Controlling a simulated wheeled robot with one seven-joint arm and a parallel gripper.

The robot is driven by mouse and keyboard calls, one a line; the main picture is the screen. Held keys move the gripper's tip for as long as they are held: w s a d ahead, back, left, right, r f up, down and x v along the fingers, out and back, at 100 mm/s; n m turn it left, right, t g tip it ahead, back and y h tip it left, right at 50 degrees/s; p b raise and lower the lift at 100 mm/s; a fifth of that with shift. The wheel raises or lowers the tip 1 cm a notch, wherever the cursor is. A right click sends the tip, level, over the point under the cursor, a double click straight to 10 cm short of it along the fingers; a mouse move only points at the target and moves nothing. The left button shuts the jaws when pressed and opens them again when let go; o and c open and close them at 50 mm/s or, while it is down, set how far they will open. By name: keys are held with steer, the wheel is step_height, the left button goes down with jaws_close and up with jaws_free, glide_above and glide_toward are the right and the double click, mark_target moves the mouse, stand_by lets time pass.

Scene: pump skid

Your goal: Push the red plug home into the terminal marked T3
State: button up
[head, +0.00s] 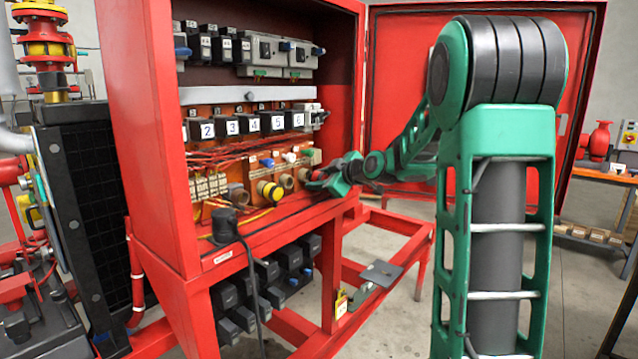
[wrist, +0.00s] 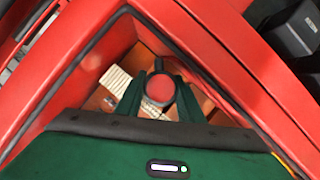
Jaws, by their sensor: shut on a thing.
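My gripper (head: 318,181) reaches into the lower right of the open red cabinet, near the front opening. In the wrist view its two green fingers (wrist: 158,99) are shut on the red plug (wrist: 161,87), whose round red end faces the camera. A pale ribbed terminal strip (wrist: 117,79) lies beyond the fingers, to the left of the plug. The plug's far end is hidden, so I cannot tell whether it touches a terminal. I cannot make out the plug in the head view. No T3 mark is legible.
The red cabinet (head: 160,140) frames the work closely; its edges surround the gripper in the wrist view. Numbered black modules (head: 253,123), red wires and beige terminal blocks (head: 208,187) fill its inside. A black cable (head: 259,290) hangs over the front sill. The door (head: 400,60) stands open.

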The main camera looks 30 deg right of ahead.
steer(key=shift+w+a, duration=0.25)
steer(key=shift+w, duration=0.35)
steer(key=shift+w+a, duration=0.2)
steer(key=shift+w, duration=0.35)
stand_by(0.4)
steer(key=o, duration=1.1)
steer(key=shift+s+d+r, duration=0.1)
steer(key=shift+s+r, duration=0.1)
steer(key=shift+s, duration=0.3)
steer(key=v, duration=0.9)
steer(key=shift+s+r, duration=0.1)
steer(key=shift+s, duration=0.15)
